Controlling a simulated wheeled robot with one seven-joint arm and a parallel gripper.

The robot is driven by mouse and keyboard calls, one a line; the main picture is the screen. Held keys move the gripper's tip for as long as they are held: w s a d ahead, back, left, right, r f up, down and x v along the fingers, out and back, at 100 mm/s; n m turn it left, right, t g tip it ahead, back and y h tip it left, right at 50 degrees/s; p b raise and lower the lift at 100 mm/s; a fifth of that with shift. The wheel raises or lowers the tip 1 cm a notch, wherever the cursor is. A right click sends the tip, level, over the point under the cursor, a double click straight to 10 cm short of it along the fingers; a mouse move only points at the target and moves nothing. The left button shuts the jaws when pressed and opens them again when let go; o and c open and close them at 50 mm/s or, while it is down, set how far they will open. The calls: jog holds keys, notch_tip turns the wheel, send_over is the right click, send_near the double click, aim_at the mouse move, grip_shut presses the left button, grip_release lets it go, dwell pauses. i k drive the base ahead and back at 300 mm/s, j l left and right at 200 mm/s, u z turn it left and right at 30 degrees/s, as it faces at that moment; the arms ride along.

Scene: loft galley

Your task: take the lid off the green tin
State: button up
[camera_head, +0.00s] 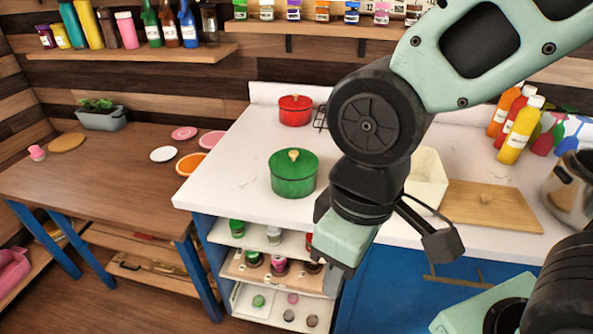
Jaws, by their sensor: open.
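The green tin (292,182) is a round, pot-like container on the white counter, near its left edge. Its green lid (293,158) has a pale wooden knob and sits on top. My gripper (392,252) is open and empty, with its fingers spread. In the picture it hangs to the right of the tin and lower, in front of the counter's front edge. It is apart from the tin, which is in full view.
A red lidded pot (295,111) stands behind the green tin. A white bin (427,178), a wooden board (490,206) and sauce bottles (520,130) are to the right. Open shelves (275,268) with small jars are below the counter. The counter left of the tin is clear.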

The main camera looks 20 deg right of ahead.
aim_at(290, 162)
jog(key=i+j, duration=0.2)
jog(key=j, duration=0.2)
jog(key=i+j, duration=0.2)
jog(key=j, duration=0.25)
jog(key=i+j, duration=0.2)
jog(key=j, duration=0.2)
jog(key=i+j, duration=0.15)
jog(key=j, duration=0.25)
